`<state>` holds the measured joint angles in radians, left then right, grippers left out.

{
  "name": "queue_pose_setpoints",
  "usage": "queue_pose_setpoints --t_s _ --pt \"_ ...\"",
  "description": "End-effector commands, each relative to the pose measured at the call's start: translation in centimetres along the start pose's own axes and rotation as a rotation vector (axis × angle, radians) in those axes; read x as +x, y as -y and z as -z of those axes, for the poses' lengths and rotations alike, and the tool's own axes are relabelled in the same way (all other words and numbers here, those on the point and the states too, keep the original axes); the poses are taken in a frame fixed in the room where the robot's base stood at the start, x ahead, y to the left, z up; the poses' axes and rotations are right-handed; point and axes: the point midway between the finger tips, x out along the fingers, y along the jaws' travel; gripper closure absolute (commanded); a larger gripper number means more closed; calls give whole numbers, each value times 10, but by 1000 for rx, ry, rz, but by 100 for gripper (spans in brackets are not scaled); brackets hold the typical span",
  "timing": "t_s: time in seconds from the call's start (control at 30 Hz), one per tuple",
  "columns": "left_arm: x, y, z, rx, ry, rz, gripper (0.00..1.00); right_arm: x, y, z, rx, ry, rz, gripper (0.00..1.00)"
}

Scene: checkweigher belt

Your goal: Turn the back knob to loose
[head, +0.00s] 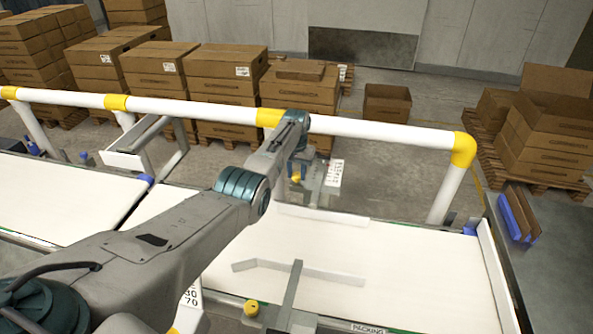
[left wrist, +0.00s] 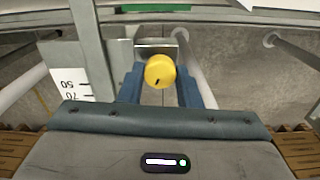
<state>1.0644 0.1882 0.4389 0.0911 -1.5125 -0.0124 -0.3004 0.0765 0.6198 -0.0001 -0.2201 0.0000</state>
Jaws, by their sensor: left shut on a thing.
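The back knob (head: 296,179) is a small yellow knob at the far side of the belt, just below the end of my left arm. It also shows in the left wrist view (left wrist: 160,71), round, with a short dark mark toward its lower edge. My left gripper (head: 298,163) reaches over the belt from the left. In the left wrist view the two blue fingers of my left gripper (left wrist: 161,86) stand on either side of the knob and are shut on it. A second yellow knob, the front knob (head: 251,308), is at the belt's near edge. My right gripper is out of view.
A white rail with yellow joints (head: 380,132) runs behind the belt. A scale plate (head: 334,174) stands beside the back knob. Pale guide bars (head: 310,271) lie over the white belt (head: 400,255). Stacked cartons (head: 225,85) stand beyond the rail.

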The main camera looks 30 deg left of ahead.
Motion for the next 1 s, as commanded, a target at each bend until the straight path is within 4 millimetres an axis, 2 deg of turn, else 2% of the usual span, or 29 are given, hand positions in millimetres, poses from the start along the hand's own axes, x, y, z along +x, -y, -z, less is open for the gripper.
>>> queue_pose_setpoints --t_s 0.7,1.0 --pt "-4 0 2 -672 -8 -2 92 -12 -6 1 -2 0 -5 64" --pt "-5 0 3 -890 -9 -3 92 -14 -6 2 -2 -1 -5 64"
